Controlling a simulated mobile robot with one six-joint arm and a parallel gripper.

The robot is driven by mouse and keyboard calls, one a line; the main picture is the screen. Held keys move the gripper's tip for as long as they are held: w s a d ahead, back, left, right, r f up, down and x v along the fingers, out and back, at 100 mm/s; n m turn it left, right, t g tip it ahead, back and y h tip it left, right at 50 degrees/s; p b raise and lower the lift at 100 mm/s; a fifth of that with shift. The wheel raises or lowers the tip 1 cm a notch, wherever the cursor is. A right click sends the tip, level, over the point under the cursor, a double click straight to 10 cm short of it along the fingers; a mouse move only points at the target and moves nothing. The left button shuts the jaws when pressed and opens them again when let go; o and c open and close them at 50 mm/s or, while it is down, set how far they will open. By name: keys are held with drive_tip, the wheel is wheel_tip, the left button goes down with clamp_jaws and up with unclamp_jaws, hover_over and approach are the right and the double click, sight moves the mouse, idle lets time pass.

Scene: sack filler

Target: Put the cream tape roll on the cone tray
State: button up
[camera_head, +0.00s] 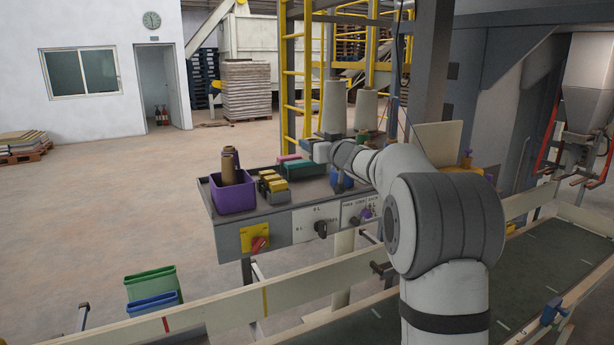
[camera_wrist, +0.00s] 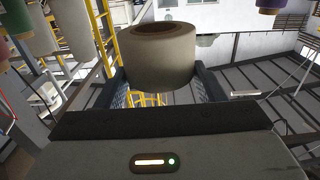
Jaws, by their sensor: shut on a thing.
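The cream tape roll (camera_wrist: 160,62) fills the upper middle of the wrist view, a pale cylinder with a brown core. My gripper (camera_wrist: 163,82) is shut on it, with one dark blue finger on each side. In the head view my arm reaches over the workbench, and my gripper (camera_head: 320,150) is at its far side, small and partly hidden by the wrist. The roll cannot be told apart there. Two tall pale cones (camera_head: 335,106) stand at the back of the bench. The surface of the cone tray under them is hidden by my arm and other things.
The bench holds a purple bin (camera_head: 233,196) with brown spools, yellow-topped blocks (camera_head: 273,187) and a teal tray (camera_head: 303,168). A yellow ladder (camera_head: 290,80) stands behind. A conveyor (camera_head: 560,255) runs in front. A green bin (camera_head: 150,282) and blue bin (camera_head: 153,304) are at lower left.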

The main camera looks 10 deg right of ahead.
drive_tip(key=f+b, duration=0.1)
drive_tip(key=f, duration=0.5)
drive_tip(key=shift+w+f, duration=0.1)
drive_tip(key=shift+w, duration=0.1)
drive_tip(key=shift+s+f, duration=0.1)
drive_tip(key=shift+f, duration=1.65)
drive_tip(key=shift+f+b, duration=0.2)
drive_tip(key=shift+b, duration=0.15)
drive_tip(key=o, duration=0.7)
drive_tip(key=shift+r, duration=0.25)
drive_tip(key=b+v, duration=0.2)
drive_tip(key=v, duration=1)
